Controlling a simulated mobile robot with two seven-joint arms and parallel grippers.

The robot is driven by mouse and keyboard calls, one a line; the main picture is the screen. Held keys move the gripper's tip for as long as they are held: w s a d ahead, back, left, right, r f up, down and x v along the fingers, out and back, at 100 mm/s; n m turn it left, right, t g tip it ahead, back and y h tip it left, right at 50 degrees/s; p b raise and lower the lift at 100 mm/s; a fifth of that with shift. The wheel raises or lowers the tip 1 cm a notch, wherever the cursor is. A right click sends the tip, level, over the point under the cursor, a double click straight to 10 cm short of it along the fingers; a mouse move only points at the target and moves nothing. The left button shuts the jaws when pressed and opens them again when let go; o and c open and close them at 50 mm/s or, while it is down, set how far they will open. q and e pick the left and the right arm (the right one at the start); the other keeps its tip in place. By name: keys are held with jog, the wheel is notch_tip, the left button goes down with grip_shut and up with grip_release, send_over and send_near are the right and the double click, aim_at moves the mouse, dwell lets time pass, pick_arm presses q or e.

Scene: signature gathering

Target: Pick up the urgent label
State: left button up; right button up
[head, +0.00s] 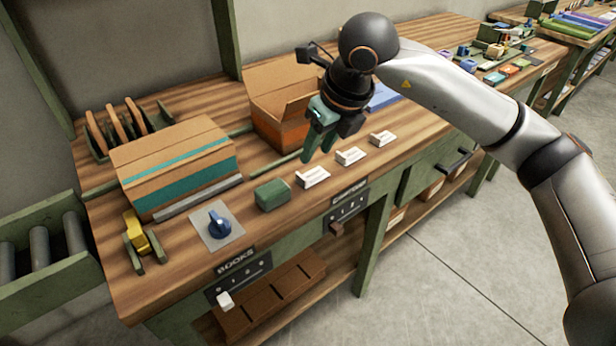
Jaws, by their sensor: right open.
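Three small white label pieces lie in a row along the front of the wooden workbench: a near one (312,177), a middle one (350,156) and a far one (383,138). Their print is too small to read, so I cannot tell which is the urgent label. My right gripper (318,155) hangs above the bench with its teal fingers pointing down, open and with nothing seen between them. In the picture its fingertips are just above and behind the near white piece, apparently apart from it. My left gripper is not in view.
A taped cardboard box (175,165) stands at the left, and an open box (290,105) is behind my gripper. A green block (272,194), a blue knob (219,222) and a yellow tool (136,232) are near the front edge. A roller conveyor (40,250) is at far left.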

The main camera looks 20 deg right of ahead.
aim_at(302, 184)
jog(key=x, duration=0.9)
jog(key=shift+a+f, duration=0.1)
jog(key=shift+f, duration=0.3)
grip_shut()
